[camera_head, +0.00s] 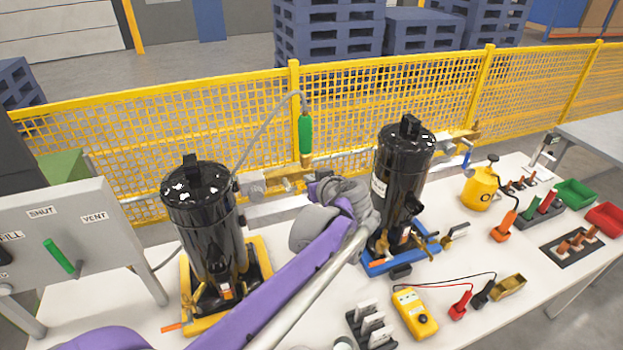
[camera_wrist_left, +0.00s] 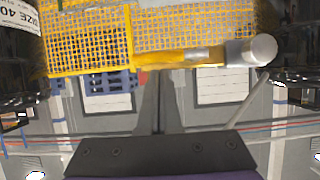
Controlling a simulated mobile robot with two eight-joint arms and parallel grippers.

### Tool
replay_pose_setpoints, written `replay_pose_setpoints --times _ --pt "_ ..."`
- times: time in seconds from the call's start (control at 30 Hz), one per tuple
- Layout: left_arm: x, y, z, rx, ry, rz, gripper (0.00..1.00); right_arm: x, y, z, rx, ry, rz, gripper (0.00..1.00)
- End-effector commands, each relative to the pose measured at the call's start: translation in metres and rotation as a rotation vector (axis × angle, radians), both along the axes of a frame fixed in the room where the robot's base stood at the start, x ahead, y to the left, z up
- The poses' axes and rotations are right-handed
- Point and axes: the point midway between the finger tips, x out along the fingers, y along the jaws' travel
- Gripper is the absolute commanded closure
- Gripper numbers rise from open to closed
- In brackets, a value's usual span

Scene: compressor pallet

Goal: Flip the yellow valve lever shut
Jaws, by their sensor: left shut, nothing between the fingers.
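In the head view, a yellow-brass valve part (camera_head: 288,184), which I take to be the yellow lever and its body, sits on the pipe between the two black tanks. In the left wrist view, a long yellow bar (camera_wrist_left: 165,60) runs level to a silver pipe end; I cannot tell whether it is the lever itself. My left gripper (camera_wrist_left: 158,80) is shut and empty, its fingertips close below the bar in that picture; touching or apart is unclear. In the head view, my grey wrist hides the fingers and part of the pipe. My right gripper is not in view.
Black tanks stand left (camera_head: 205,215) and right (camera_head: 403,170) of my wrist. A green handle (camera_head: 305,135) on a hose rises behind it. A yellow mesh fence (camera_head: 390,95) stands behind. A yellow meter (camera_head: 414,313), red bin (camera_head: 607,219) and green bin (camera_head: 575,194) occupy the white table.

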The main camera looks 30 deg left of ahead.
Motion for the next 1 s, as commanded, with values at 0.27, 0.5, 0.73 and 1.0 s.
replay_pose_setpoints --times 0.27,0.5,0.73,1.0 --pt "0.001 -0.001 -0.003 0.034 0.04 -0.001 1.0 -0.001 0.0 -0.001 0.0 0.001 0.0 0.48" --pt "0.002 -0.002 -0.005 0.059 0.069 -0.001 1.0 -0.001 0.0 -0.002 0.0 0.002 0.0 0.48" --pt "0.003 -0.003 -0.008 0.088 0.103 0.0 1.0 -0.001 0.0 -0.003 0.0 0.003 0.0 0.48" --pt "0.005 -0.005 -0.017 0.169 0.199 -0.002 1.0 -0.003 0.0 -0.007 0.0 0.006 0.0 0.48"
